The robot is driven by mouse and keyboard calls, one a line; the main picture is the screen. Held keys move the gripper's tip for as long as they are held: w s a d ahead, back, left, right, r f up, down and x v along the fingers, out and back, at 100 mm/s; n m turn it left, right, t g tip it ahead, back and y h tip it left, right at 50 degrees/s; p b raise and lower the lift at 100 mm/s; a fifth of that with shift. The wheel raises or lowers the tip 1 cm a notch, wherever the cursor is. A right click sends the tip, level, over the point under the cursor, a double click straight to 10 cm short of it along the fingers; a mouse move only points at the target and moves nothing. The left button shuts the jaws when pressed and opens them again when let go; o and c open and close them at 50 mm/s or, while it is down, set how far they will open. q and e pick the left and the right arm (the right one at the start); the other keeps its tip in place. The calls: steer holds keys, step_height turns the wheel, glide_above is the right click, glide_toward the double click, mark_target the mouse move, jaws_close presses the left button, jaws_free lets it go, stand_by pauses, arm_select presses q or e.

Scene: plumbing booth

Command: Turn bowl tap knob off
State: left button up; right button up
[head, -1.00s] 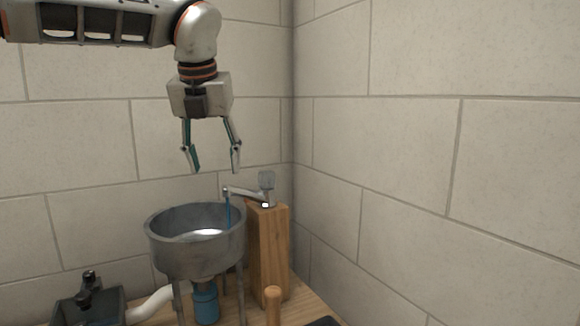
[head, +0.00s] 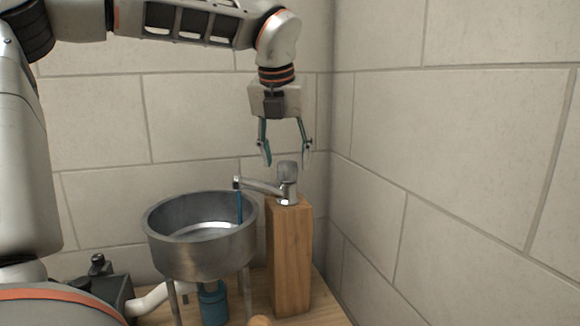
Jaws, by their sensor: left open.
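The bowl tap (head: 262,187) stands on top of a wooden post, with its spout reaching left over the metal bowl (head: 200,258). A blue stream (head: 239,208) runs down from the spout tip into the bowl. The tap's knob (head: 288,171) is a grey, upright piece above the tap body. My left gripper (head: 286,162) points down with its two fingers apart. Its fingertips are just above or around the knob's top in the picture, and contact cannot be told. My right gripper does not show.
The wooden post (head: 290,262) stands on a wooden counter beside the bowl. A dark box with a black knob (head: 98,264) is at lower left. The tiled wall corner is close behind the tap.

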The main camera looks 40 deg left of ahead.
arm_select(q)
steer(key=shift+x, duration=1.25)
steer(key=c, duration=1.1)
